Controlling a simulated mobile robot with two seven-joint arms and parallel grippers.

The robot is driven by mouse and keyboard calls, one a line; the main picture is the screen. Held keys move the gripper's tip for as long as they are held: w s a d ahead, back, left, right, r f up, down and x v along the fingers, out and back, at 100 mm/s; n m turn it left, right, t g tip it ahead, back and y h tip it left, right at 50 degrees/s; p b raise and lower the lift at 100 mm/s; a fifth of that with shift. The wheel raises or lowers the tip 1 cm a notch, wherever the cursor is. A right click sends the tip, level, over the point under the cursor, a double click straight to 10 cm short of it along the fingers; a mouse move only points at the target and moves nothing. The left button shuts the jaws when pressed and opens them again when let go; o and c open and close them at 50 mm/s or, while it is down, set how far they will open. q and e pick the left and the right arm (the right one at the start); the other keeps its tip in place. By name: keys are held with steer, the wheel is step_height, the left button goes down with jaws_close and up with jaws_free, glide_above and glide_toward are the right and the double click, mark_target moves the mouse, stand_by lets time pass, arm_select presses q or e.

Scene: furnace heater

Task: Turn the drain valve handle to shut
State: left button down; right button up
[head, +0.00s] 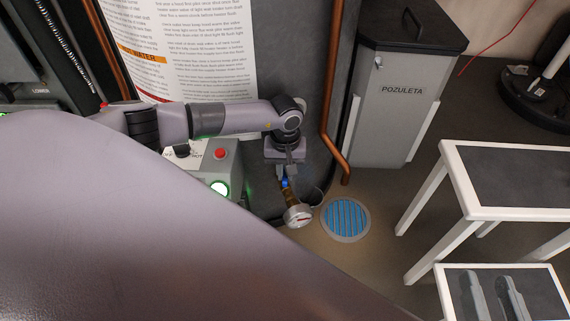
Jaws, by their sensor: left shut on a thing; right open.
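The drain valve (290,196) is a brass-coloured fitting low on the dark furnace body, with a round pale end piece (298,215) facing out. A small blue handle (285,183) shows at its top. My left gripper (284,176) reaches down from above and is shut on the blue handle. The fingers partly hide the handle, so its exact angle is hard to tell. My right gripper is not in view.
A grey control box (222,165) with a red button and green light stands left of the valve. A blue floor drain grate (346,220) lies to the right. A copper pipe (330,150), a grey POZULETA cabinet (388,125) and a white-framed table (455,190) stand further right.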

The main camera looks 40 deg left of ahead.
stand_by(0.3)
arm_select(q)
steer(key=m, duration=0.4)
steer(key=shift+m, duration=0.4)
steer(key=m, duration=0.3)
steer(key=shift+r+m, duration=0.1)
steer(key=shift+m, duration=0.2)
steer(key=shift+w+m, duration=0.15)
steer(key=shift+m, duration=0.25)
steer(key=c, duration=1)
jaws_free()
steer(key=shift+w, duration=0.1)
